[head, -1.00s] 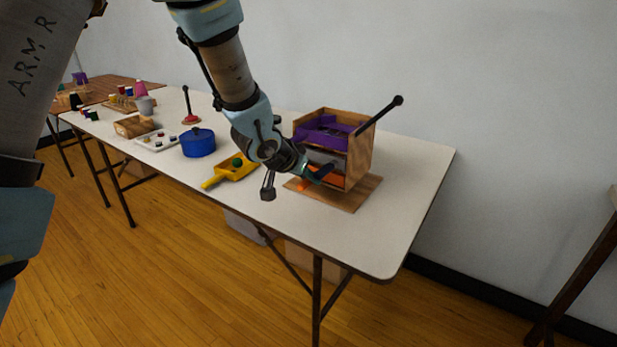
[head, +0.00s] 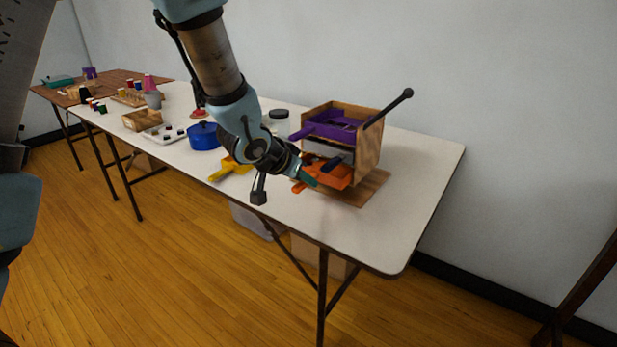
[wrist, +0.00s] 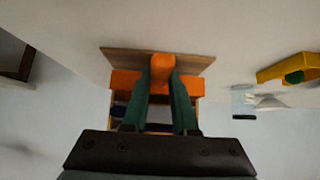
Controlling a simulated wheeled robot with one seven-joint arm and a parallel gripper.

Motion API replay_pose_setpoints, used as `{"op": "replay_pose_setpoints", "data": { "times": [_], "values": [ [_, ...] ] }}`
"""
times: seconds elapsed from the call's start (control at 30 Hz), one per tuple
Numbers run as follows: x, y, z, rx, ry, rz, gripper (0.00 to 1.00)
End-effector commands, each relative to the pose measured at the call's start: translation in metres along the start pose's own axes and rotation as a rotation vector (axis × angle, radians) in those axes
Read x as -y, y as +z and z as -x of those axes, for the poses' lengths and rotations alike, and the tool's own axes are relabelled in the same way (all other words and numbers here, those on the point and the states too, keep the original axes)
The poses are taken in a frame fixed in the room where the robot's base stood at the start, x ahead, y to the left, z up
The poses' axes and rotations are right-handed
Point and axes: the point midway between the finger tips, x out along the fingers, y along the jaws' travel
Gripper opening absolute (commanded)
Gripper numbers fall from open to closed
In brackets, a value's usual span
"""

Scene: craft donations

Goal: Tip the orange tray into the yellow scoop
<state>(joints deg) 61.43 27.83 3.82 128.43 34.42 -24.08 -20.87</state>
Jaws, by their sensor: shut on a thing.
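The orange tray (head: 333,174) is the lowest tray of a small wooden cabinet and sticks part way out of its front. My gripper (head: 304,177) is shut on the tray's orange handle; in the wrist view the dark green fingers (wrist: 162,95) stand on either side of the orange handle (wrist: 162,68). The inside of the tray is not clear to see. The yellow scoop (head: 229,169) lies on the table left of my gripper, partly hidden by my arm. In the wrist view the scoop (wrist: 290,67) holds a green ball (wrist: 295,77).
The wooden cabinet (head: 368,155) stands on a wooden board (head: 372,190), with a purple tray (head: 330,125) on top and a dark rod rising at its right. A blue pot (head: 203,136) and a dark-lidded jar (head: 279,122) stand left. The table's front right (head: 390,235) is clear.

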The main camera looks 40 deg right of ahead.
Motion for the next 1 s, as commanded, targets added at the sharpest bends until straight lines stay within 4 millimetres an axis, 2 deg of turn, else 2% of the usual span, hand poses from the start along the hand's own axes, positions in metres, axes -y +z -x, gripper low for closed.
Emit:
{"op": "replay_pose_setpoints", "data": {
  "times": [1.0],
  "values": [
    [0.0,0.042,0.042,0.0,-0.001,0.001,0.0]
  ]
}}
